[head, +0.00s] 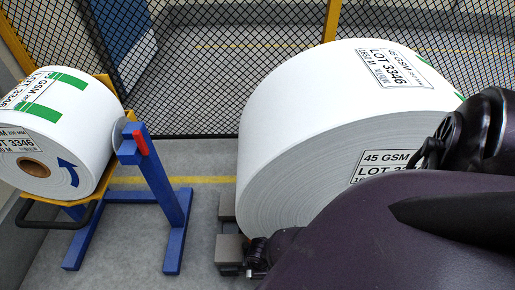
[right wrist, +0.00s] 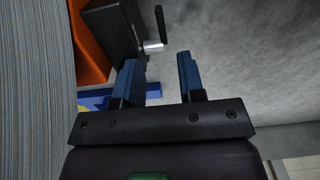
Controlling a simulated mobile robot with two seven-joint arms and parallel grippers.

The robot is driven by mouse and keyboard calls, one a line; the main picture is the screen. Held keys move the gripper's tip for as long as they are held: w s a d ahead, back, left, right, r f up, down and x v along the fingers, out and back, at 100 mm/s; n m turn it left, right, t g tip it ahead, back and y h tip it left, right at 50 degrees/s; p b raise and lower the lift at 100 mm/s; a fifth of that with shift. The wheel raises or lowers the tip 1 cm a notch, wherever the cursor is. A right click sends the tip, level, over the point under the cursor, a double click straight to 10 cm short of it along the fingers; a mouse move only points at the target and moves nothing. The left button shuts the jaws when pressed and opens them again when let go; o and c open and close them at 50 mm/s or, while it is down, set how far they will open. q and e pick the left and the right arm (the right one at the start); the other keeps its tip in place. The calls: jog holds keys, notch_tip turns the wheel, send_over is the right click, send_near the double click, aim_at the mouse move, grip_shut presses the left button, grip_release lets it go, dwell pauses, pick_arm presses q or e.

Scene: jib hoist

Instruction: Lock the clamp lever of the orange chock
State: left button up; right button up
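In the right wrist view the orange chock (right wrist: 90,48) is at the upper left, against the roll, with a dark grey block (right wrist: 112,30) beside it. The clamp lever (right wrist: 161,24) has a black handle and a pale metal pivot (right wrist: 153,46) on the block's right side. My right gripper (right wrist: 158,62) is open, its two blue fingers apart. The lever lies just past the fingertips, within the gap's width in the picture; I cannot tell whether they touch. In the head view my dark right arm hides the chock and lever. My left gripper is not in view.
A large white roll (head: 310,110) fills the head view's middle, with grey blocks (head: 230,249) at its lower left. A smaller roll (head: 75,125) sits on a blue stand (head: 172,205) with a red handle (head: 141,143). A mesh fence (head: 215,60) stands behind. Grey floor shows between them.

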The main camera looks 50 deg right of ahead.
jog(key=f+b, duration=0.1)
jog(key=f, duration=0.2)
jog(key=f+b, duration=0.1)
jog(key=f, duration=0.1)
jog(key=f+b, duration=0.2)
jog(key=f, duration=0.1)
jog(key=shift+s+f, duration=0.3)
jog(key=shift+s, duration=0.1)
jog(key=shift+w+f, duration=0.1)
jog(key=shift+f, duration=0.1)
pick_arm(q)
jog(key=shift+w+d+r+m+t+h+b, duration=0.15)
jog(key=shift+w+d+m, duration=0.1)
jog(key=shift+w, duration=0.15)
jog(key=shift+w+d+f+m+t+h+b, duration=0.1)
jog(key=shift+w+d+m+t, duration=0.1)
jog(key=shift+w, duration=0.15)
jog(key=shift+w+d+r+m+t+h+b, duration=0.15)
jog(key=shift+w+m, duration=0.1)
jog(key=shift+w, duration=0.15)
pick_arm(e)
jog(key=shift+w+f, duration=0.15)
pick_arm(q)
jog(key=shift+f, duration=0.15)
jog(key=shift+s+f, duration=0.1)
pick_arm(e)
grip_shut()
